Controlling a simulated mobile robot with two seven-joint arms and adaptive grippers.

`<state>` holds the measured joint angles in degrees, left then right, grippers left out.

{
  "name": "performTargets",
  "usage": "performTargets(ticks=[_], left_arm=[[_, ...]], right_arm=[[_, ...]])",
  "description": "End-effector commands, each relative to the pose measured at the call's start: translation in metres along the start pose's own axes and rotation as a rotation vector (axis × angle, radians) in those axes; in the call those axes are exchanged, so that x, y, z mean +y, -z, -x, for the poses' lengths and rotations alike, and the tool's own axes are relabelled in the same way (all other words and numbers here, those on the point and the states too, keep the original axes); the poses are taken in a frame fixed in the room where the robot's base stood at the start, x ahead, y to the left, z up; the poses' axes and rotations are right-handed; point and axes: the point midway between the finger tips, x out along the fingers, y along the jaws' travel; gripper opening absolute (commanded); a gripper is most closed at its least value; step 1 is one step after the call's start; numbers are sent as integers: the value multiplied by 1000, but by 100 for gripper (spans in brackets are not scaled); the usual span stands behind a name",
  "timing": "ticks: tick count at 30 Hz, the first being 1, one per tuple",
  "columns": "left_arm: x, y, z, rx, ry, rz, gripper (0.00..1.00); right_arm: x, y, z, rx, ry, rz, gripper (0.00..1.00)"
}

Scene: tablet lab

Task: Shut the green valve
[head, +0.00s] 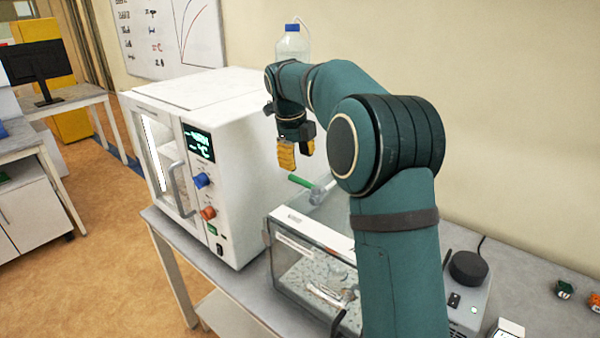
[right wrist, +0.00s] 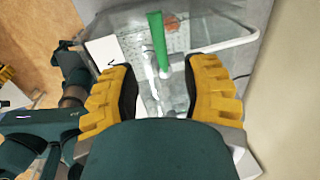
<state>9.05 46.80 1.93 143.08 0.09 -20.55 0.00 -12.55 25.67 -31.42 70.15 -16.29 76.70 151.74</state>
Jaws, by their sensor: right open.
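The green valve handle (head: 300,181) is a slim green lever at the back of the clear-lidded box, beside the white oven. In the right wrist view the green handle (right wrist: 157,40) stands upright in the picture, beyond the fingertips and roughly midway between them. My right gripper (head: 289,156) hangs fingers down just above and left of the handle in the head view. Its yellow fingers (right wrist: 162,78) are wide apart with nothing held between them. They look apart from the handle. The valve body under the handle is hard to make out.
The white oven (head: 240,110) with blue and red knobs stands close on the left. The clear-lidded box (head: 290,265) lies in front of the handle, partly hidden by my right arm. A beige wall is behind.

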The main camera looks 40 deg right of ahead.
Motion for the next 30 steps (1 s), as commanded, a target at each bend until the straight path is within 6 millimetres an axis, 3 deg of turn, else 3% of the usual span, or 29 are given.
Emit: performTargets(ticks=[3, 9, 30], left_arm=[[0, 0, 0, 0, 0, 0, 0], [0, 0, 0, 0, 0, 0, 0], [0, 0, 0, 0, 0, 0, 0]], right_arm=[[0, 0, 22, -2, 1, 0, 47], [0, 0, 42, 1, 0, 0, 47], [0, 0, 46, 1, -1, 0, 47]])
